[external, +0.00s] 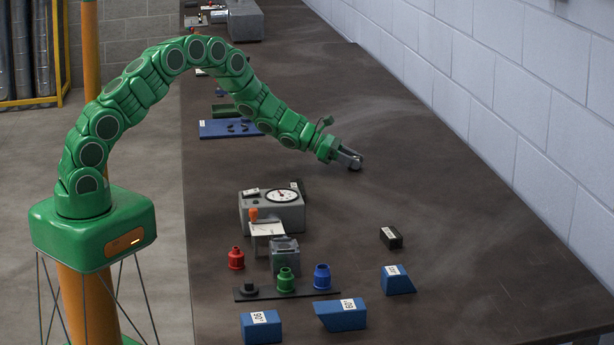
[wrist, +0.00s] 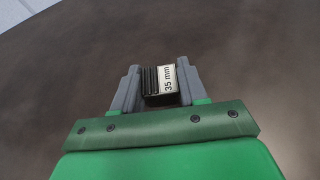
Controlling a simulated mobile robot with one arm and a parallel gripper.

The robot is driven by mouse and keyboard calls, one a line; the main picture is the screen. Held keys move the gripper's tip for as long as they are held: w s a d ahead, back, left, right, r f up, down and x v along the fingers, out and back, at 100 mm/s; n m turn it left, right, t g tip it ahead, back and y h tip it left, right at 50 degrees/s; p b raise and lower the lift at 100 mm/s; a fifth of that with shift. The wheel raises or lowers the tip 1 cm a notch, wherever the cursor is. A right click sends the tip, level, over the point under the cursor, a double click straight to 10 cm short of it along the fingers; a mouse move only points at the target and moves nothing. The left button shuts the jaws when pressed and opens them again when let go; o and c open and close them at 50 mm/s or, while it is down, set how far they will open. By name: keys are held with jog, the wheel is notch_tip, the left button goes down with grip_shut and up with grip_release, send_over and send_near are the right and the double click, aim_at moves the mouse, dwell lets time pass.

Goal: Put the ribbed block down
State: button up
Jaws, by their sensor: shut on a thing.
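The ribbed block (wrist: 152,80) is small and black, with ribs on one side and a white "35 mm" label. In the wrist view it sits between the two grey fingers of my gripper (wrist: 156,86), which is shut on it. In the external view my gripper (external: 354,160) is low over the dark table at its far middle, with a dark bit at its tip. I cannot tell whether the block touches the table.
The table (external: 440,130) around my gripper is clear. A blue board (external: 215,130) lies left of it. Nearer stand a grey gauge box (external: 285,215), a black labelled block (external: 391,238), red (external: 236,259), green (external: 286,280) and blue (external: 322,277) fittings, and blue blocks (external: 342,315). A wall (external: 500,100) borders the right.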

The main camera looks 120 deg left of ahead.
jog(key=o, duration=1.2)
jog(key=shift+f, duration=0.1)
jog(key=shift+s+r, duration=0.2)
jog(key=shift+r, duration=0.1)
jog(key=v, duration=1.1)
jog(key=shift+s+d, duration=0.2)
jog(key=shift+s, duration=0.05)
